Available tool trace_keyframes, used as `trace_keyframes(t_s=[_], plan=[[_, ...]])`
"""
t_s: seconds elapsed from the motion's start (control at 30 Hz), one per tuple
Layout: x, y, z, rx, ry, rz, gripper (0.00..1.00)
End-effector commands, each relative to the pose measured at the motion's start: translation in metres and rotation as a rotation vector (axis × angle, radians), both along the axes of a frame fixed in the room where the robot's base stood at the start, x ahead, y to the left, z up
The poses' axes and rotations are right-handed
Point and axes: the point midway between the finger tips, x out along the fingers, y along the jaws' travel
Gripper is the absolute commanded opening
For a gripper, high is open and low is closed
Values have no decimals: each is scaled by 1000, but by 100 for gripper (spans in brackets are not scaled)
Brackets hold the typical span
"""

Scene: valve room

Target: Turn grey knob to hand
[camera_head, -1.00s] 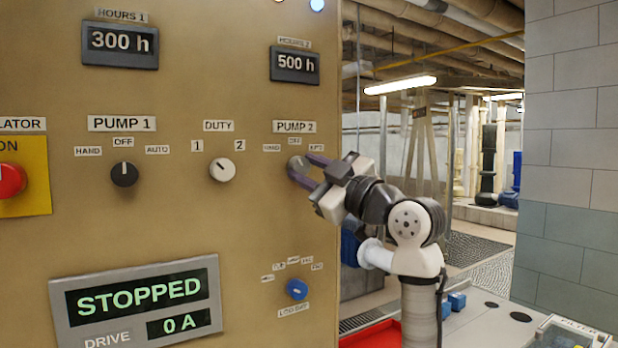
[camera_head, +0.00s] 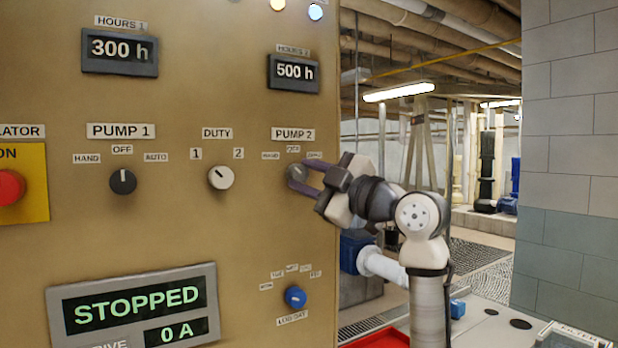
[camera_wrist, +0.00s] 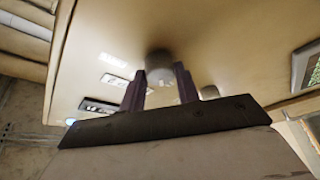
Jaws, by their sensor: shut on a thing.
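The grey knob (camera_head: 297,172) sits on the tan panel below the PUMP 2 label (camera_head: 293,134), with small HAND, OFF and AUTO labels around it. My gripper (camera_head: 299,177) reaches it from the right, its dark purple fingers shut on the knob. In the wrist view the knob (camera_wrist: 160,66) shows at the fingertips, with one finger on each side; that view is blurred. The fingers partly cover the knob, so I cannot tell which label its pointer faces.
A black PUMP 1 knob (camera_head: 123,181) and a white DUTY knob (camera_head: 221,177) are to the left. A blue knob (camera_head: 295,297) is below. A display (camera_head: 133,304) reads STOPPED. A tiled wall (camera_head: 570,150) stands at the right.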

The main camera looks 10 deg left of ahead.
Motion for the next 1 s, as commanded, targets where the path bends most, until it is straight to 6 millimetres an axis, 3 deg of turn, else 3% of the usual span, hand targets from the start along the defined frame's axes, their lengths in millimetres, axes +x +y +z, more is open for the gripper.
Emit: trace_keyframes(t_s=[0.03, 0.2, 0.57, 0.67, 1.0], plan=[[0, 0, 1, 1, -2, -3, 34], [0, 0, 1, 1, -1, -1, 54], [-2, -6, -3, 1, -1, -2, 54], [-8, -18, -7, 2, -3, -3, 54], [-40, -87, -23, 1, -3, -4, 54]])
